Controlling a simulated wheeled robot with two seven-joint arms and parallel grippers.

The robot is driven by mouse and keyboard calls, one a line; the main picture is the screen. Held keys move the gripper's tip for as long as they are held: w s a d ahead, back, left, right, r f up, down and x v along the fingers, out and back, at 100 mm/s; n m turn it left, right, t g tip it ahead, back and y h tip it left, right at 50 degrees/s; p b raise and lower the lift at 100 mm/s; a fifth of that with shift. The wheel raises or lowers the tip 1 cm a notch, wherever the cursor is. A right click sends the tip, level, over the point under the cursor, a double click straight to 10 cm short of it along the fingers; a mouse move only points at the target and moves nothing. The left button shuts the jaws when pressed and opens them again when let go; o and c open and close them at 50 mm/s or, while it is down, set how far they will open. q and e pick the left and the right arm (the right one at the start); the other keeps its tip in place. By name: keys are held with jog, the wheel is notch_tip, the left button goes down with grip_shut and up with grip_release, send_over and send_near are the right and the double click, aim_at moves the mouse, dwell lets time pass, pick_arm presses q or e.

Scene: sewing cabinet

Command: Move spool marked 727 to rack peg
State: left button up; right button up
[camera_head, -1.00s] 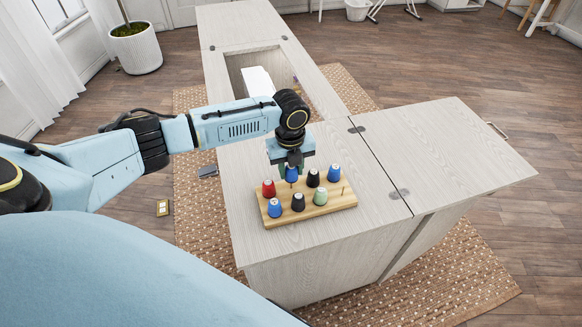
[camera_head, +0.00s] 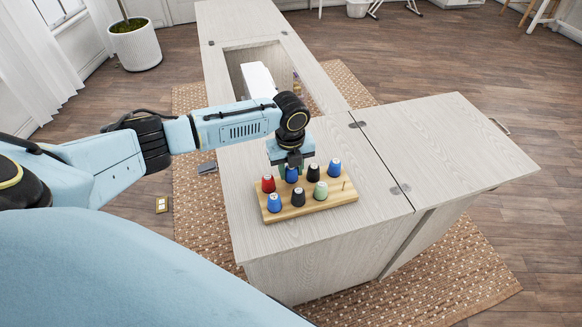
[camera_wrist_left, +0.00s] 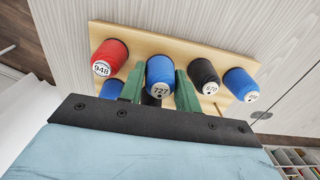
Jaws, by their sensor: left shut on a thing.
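The blue spool marked 727 (camera_wrist_left: 160,76) is between the green fingers of my left gripper (camera_wrist_left: 160,88), its label readable in the left wrist view. In the head view this spool (camera_head: 291,175) is at the back row of the wooden rack (camera_head: 330,203), under my left gripper (camera_head: 290,164). The gripper is shut on it; I cannot tell whether it is raised off its peg. A bare peg (camera_head: 344,185) stands at the rack's right end. My right gripper is not in view.
Several other spools stand close by on the rack: red 948 (camera_wrist_left: 108,58), black 670 (camera_wrist_left: 203,76), another blue (camera_head: 334,168), a green (camera_head: 320,190) and others. The light wood cabinet top (camera_head: 375,150) is clear right of the rack. Behind is an opening with a white machine (camera_head: 258,80).

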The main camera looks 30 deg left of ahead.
pick_arm(q)
jog(key=shift+f, duration=0.1)
jog(key=o, duration=1)
notch_tip(320, 180, up, 14)
jog(key=shift+s+f+p, duration=0.1)
jog(key=shift+f+p, duration=0.15)
jog(key=shift+p, duration=0.6)
